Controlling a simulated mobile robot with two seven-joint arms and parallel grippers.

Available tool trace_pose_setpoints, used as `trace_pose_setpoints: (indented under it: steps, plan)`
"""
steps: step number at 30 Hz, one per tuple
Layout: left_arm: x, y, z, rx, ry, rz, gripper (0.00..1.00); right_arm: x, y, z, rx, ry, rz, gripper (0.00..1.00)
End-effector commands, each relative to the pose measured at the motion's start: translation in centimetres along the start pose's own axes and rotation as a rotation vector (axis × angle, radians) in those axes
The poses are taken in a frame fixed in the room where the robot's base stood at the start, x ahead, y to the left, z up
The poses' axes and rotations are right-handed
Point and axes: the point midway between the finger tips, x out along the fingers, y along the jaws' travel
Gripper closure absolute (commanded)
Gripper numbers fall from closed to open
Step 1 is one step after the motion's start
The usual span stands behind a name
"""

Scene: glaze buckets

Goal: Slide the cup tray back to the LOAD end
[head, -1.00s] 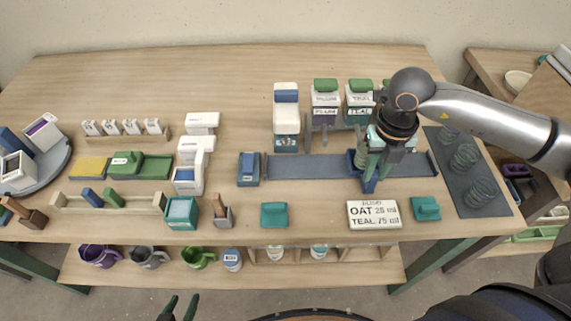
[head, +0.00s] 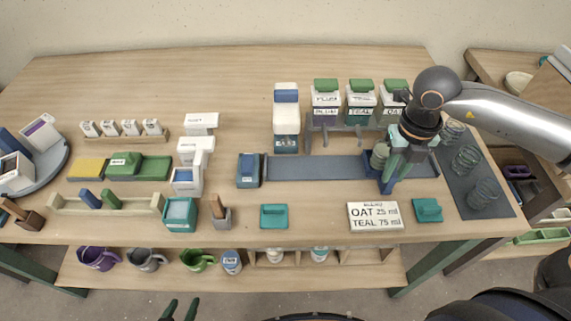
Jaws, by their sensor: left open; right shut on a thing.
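The blue cup tray (head: 372,184) sits on the grey-blue track (head: 315,168), towards its right part. A grey-green cup (head: 379,156) stands in the tray. My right gripper (head: 390,178) points down at the right side of the tray and is shut on it; the exact contact is partly hidden by the fingers. No LOAD lettering is readable on the track. My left gripper (head: 179,309) is open and empty at the bottom edge, in front of the table and away from the tray.
Three labelled dispensers with green lids, including TEAL (head: 360,104), stand behind the track. A recipe sign (head: 375,215) and a teal block (head: 427,210) lie in front. A dark mat (head: 490,205) with several glasses is at the right. The track left of the tray is clear.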

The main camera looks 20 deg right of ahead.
Motion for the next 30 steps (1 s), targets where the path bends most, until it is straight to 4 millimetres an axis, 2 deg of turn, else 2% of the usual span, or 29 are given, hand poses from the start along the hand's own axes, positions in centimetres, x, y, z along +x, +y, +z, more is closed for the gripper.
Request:
trace_pose_setpoints:
  steps: [30]
  plan:
    - [1.6,-0.1,1.6,0.001,0.001,0.0,0.5,0.1,-6.9,0.0,0.003,0.001,-0.003,1.0]
